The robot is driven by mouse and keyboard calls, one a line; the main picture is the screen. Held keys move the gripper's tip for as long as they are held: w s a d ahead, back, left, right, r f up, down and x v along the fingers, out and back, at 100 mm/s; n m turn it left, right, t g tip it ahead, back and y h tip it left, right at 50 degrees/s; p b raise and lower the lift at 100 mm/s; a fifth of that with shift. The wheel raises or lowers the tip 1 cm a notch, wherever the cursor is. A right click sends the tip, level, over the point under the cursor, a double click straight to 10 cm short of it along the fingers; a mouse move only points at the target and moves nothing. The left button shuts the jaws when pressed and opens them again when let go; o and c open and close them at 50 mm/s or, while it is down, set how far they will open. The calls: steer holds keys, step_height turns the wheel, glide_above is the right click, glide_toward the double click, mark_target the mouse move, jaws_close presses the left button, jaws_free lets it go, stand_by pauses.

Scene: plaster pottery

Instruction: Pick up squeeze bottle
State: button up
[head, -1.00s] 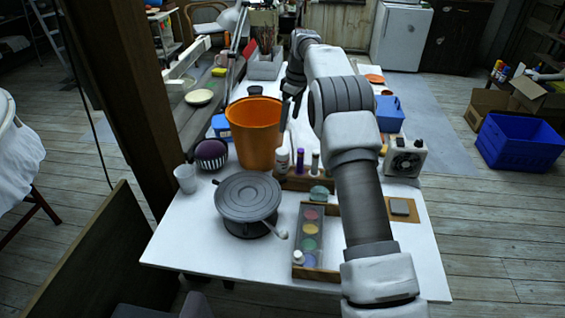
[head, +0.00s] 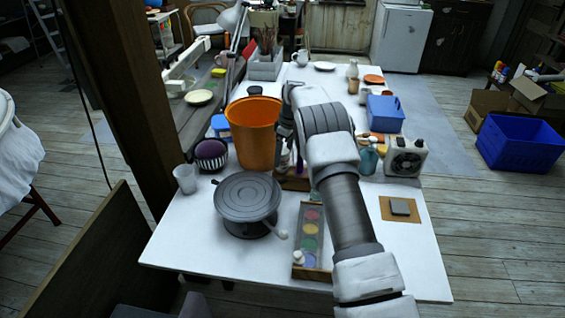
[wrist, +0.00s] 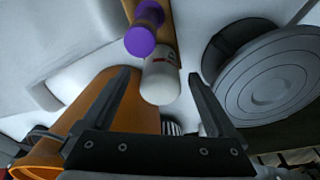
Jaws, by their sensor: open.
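A white bottle with a rounded white top and a printed label, which looks like the squeeze bottle, shows in the wrist view (wrist: 161,84). It stands beside a purple-topped item (wrist: 140,40). My gripper (wrist: 160,76) is open, with one finger on either side of the white bottle in this view. I see no contact. In the head view the bottle (head: 283,160) is partly hidden by my gripper, which hangs just right of the orange bucket (head: 253,132).
The orange bucket also fills the lower left of the wrist view (wrist: 85,115). A grey turntable (head: 247,197) stands in front of it. A paint tray (head: 310,235) lies near the table's front edge. A teal bottle (head: 367,158) and a heater-like box (head: 406,158) stand right of my arm.

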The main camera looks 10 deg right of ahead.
steer(key=f, duration=0.2)
steer(key=shift+w+a+f, duration=0.15)
steer(key=shift+a+f, duration=0.05)
steer(key=shift+f, duration=0.2)
steer(key=shift+c, duration=0.3)
steer(key=shift+r, duration=0.1)
steer(key=c, duration=0.7)
steer(key=shift+c, duration=0.2)
step_height(320, 180, up, 10)
